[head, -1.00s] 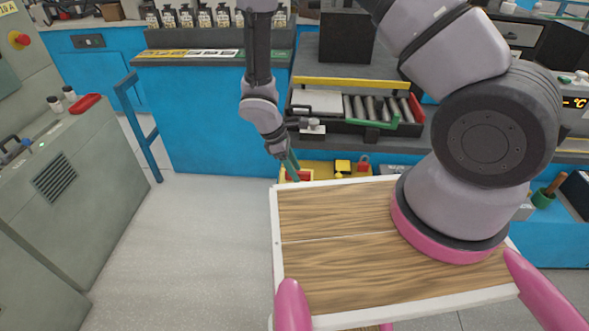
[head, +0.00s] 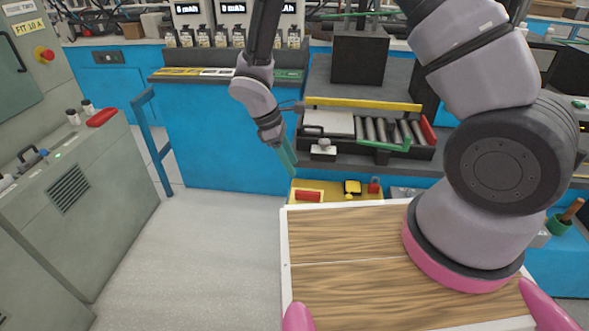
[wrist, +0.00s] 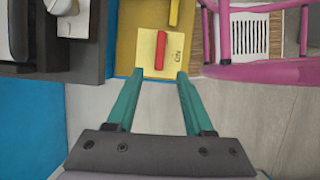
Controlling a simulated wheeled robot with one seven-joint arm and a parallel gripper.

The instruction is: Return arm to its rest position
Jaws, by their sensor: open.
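My gripper (head: 285,160) hangs in front of the workbench, left of the tray of grey rollers, with its teal fingers pointing down. In the wrist view my gripper (wrist: 157,75) shows two teal fingers apart with nothing between them. Beyond the fingertips is a yellow panel (wrist: 142,40) with a red bar (wrist: 160,51) on it. The same yellow panel (head: 335,197) and red bar (head: 307,196) show in the head view, below and right of the fingers.
A wooden board with a white rim (head: 284,250) is at the front. A tray of rollers (head: 385,130) sits on the bench. Several small bottles (head: 220,38) stand at the back. A grey cabinet (head: 75,185) is at left. The floor (head: 215,240) between is clear.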

